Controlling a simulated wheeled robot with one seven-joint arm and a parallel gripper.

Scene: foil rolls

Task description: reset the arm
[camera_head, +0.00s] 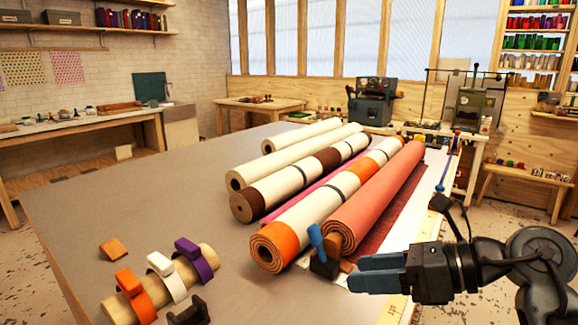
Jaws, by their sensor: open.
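My gripper (362,272) is in the lower right of the head view, at the right end of the table, with its blue fingers pointing left. It is open, and I see nothing held between the fingers. The fingers appear close to the near end of a salmon-red roll (375,200) and a blue-handled clamp (318,243) in front of it. I cannot tell the exact gap between them. My arm comes in from the right edge.
A large grey table (110,210) bears several rolls, among them an orange-and-cream striped roll (310,215). Orange, white and purple clamps (190,260) sit on a wooden rod at the front left. The table's left part is mostly clear. Machines (372,98) stand behind.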

